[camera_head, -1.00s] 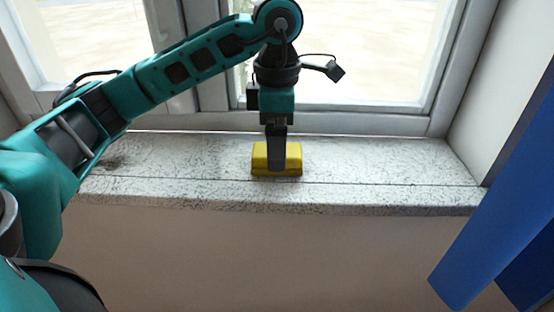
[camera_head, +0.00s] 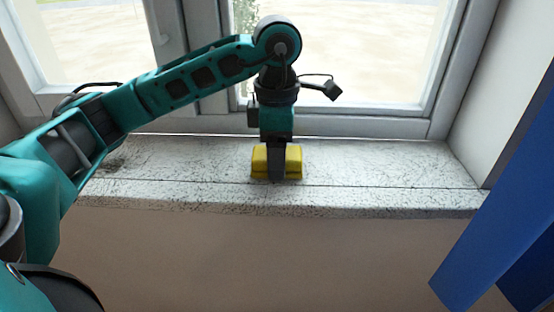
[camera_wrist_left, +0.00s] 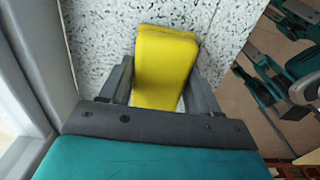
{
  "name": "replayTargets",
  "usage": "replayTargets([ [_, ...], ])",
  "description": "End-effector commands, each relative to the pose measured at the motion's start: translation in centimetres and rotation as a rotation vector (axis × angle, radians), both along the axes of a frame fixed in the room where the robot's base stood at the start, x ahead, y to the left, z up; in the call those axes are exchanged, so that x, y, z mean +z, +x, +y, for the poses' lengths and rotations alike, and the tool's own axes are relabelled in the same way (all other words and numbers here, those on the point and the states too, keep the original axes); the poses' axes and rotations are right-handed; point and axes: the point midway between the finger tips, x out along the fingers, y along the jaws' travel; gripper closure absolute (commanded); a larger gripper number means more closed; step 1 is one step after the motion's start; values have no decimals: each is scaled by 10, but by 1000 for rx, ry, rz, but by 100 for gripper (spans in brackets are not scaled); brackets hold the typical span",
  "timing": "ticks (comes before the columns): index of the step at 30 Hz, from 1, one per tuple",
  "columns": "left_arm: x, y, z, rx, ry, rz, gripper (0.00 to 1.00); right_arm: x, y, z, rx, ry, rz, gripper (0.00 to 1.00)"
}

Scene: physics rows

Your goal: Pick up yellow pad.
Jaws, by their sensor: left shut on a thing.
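The yellow pad (camera_head: 293,161) is a small block on the speckled stone window sill (camera_head: 380,165), near its middle. My left gripper (camera_head: 276,174) points straight down over the pad, and its front finger covers the pad's middle in the head view. In the left wrist view the pad (camera_wrist_left: 166,62) lies between the two fingers of my left gripper (camera_wrist_left: 160,85), which is shut on it. The pad appears to be at sill level; I cannot tell whether it touches the stone. My right gripper is not in view.
The window frame (camera_head: 370,124) and glass stand close behind the gripper. A blue panel (camera_head: 500,220) hangs at the right in front of the sill. The sill is bare on both sides of the pad, and its front edge drops to a plain wall (camera_head: 260,255).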

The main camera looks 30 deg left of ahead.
Motion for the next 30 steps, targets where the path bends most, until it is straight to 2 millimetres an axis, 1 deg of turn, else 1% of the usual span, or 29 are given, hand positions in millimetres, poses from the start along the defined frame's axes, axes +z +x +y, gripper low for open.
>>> replayTargets([
  [1, 0, 0, 0, 0, 0, 0, 65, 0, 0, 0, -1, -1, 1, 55],
  [2, 0, 0, 0, 0, 0, 0, 68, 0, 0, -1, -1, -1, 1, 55],
  [3, 0, 0, 0, 0, 0, 0, 68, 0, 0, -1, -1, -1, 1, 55],
  [11, 2, 0, 0, 0, 0, -1, 68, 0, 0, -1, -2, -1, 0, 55],
  [14, 8, 1, 0, 0, 0, -1, 68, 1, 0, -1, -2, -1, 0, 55],
  [17, 20, 1, 0, 0, -1, -4, 68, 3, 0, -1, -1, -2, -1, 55],
  [20, 40, 1, 0, 0, -1, -6, 68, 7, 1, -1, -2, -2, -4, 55],
  [24, 83, 1, 0, 2, 1, -9, 68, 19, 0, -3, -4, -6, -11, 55],
  [30, 136, 1, 0, 1, 0, -7, 68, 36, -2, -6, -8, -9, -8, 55],
])
